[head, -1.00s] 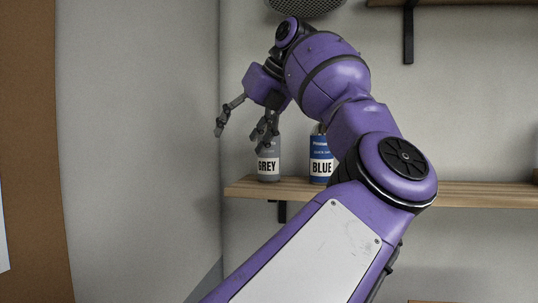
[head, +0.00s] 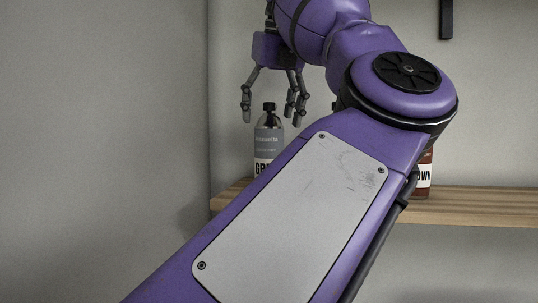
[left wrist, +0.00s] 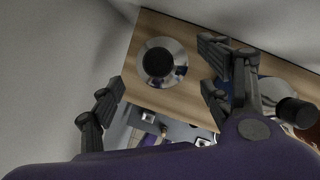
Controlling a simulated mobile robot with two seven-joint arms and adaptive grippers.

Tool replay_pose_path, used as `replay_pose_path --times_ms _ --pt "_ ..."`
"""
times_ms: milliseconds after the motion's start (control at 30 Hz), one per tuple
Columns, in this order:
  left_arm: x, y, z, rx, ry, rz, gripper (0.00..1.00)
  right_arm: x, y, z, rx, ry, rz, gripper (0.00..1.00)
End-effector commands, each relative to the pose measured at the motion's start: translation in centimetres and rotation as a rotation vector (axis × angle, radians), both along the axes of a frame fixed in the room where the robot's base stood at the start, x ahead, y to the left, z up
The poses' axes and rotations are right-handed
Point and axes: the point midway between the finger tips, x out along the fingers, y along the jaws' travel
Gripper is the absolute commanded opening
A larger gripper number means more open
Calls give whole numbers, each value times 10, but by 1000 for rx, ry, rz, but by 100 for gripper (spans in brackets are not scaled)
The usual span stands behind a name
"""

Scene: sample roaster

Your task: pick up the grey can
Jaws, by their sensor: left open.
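The grey can (head: 268,148) is bottle-shaped with a black cap and stands upright on the wooden shelf (head: 232,196). My arm hides its lower right part and some of its label. My left gripper (head: 270,118) is open and empty, fingers pointing down, around the level of the can's cap; it does not hold the can. In the left wrist view the can (left wrist: 160,62) shows from above, its cap ahead of the gap between the open fingers (left wrist: 162,80). My right gripper is in neither view.
A brown can (head: 425,177) stands further right on the shelf, partly behind my arm. In the left wrist view a blue thing (left wrist: 224,92) and a black-capped container (left wrist: 295,112) lie close by my right-hand fingers. Bare wall is at left.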

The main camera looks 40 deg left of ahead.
Motion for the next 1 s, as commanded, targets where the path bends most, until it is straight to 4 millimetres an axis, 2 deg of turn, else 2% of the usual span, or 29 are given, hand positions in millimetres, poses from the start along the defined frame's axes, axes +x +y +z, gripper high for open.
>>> replay_pose_path --times_ms 433,767,1000 --pt "12 16 -54 0 -1 2 71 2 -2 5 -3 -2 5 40" --pt "15 19 -62 2 -1 1 71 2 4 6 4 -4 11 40" --pt "15 19 -62 2 -1 1 40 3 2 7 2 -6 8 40"
